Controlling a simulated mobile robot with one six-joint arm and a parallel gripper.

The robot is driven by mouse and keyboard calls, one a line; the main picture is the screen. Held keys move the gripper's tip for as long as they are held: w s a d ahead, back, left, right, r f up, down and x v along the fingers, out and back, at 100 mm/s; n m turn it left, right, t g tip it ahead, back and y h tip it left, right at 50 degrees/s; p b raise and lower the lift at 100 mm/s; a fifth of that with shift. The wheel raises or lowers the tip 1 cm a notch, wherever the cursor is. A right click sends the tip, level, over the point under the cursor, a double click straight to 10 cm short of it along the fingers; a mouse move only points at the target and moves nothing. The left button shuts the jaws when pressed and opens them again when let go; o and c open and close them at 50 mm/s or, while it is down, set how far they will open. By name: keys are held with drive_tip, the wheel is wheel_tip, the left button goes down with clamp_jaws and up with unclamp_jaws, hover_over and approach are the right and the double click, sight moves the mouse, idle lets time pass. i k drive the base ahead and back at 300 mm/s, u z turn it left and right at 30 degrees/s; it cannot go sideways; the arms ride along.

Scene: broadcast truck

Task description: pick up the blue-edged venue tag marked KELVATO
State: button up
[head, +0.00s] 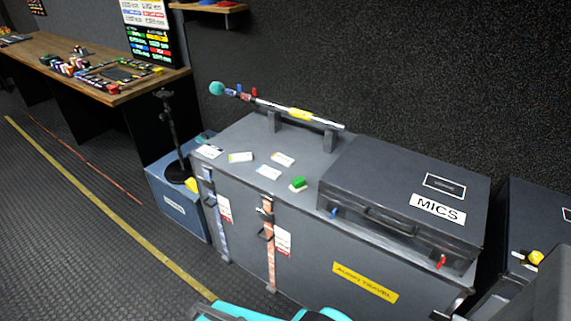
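Several small white tags lie flat on the left part of the grey flight case top (240,135). One tag (269,173) looks pale with a bluish edge. Another tag (209,151), at the case's far left edge, also looks white to bluish. A third tag (283,159) has an orange-looking edge, and one more tag (241,157) has a yellowish-green edge. The print is too small to read, so I cannot tell which is marked KELVATO. My gripper is not in view; only teal and dark parts of my own body show at the bottom edge.
A green block on a pale base (299,184) lies near the tags. A dark MICS case (405,195) covers the right part of the top. A boom pole (300,114) rests on stands behind. A black stand (172,135) rises to the left.

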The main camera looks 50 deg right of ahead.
sight(265, 170)
drive_tip(key=u, duration=1.4)
drive_tip(key=k, duration=0.1)
drive_tip(key=z, duration=2.95)
drive_tip(key=k, duration=0.9)
drive_tip(key=u, duration=0.15)
drive_tip(key=i, duration=0.85)
